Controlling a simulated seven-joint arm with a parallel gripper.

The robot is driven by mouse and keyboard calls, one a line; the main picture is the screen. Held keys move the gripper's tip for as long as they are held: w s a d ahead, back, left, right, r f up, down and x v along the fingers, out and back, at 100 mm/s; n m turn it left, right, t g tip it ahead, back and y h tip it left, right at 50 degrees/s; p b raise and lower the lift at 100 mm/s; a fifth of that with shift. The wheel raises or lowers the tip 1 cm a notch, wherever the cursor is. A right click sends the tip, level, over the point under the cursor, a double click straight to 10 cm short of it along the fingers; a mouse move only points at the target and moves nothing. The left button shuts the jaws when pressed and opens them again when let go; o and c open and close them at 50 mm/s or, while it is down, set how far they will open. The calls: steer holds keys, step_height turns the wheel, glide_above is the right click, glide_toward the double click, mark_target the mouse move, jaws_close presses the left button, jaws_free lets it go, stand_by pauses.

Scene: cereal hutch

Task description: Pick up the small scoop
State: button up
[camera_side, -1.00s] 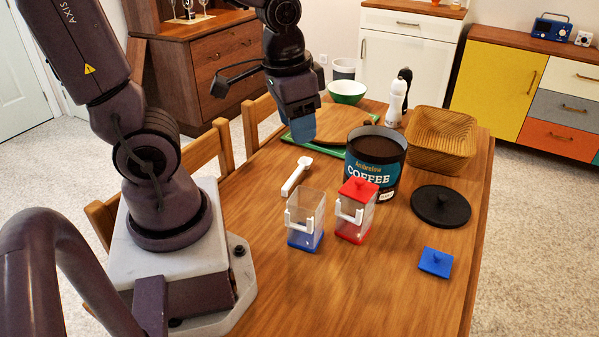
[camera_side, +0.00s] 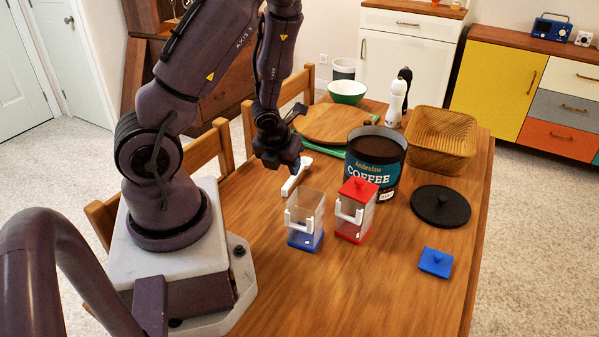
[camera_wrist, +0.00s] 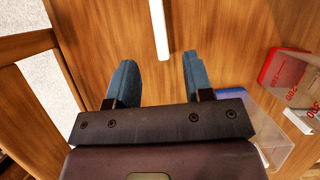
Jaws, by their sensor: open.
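My gripper (camera_side: 283,163) is low over the table, close to the scoop's far left side. In the wrist view my gripper (camera_wrist: 155,72) has its two blue fingers apart with bare table between them. The handle's near end lies just beyond the fingertips, roughly in line with the gap.
The clear container with the blue base (camera_side: 305,219) and the red-lidded container (camera_side: 355,209) stand just right of the scoop. A coffee can (camera_side: 375,158), basket (camera_side: 441,139), black lid (camera_side: 440,205) and blue lid (camera_side: 435,262) are farther right. The front tabletop is clear.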

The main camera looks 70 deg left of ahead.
mark_target(290, 181)
steer(key=shift+x, duration=3.8)
jaws_close()
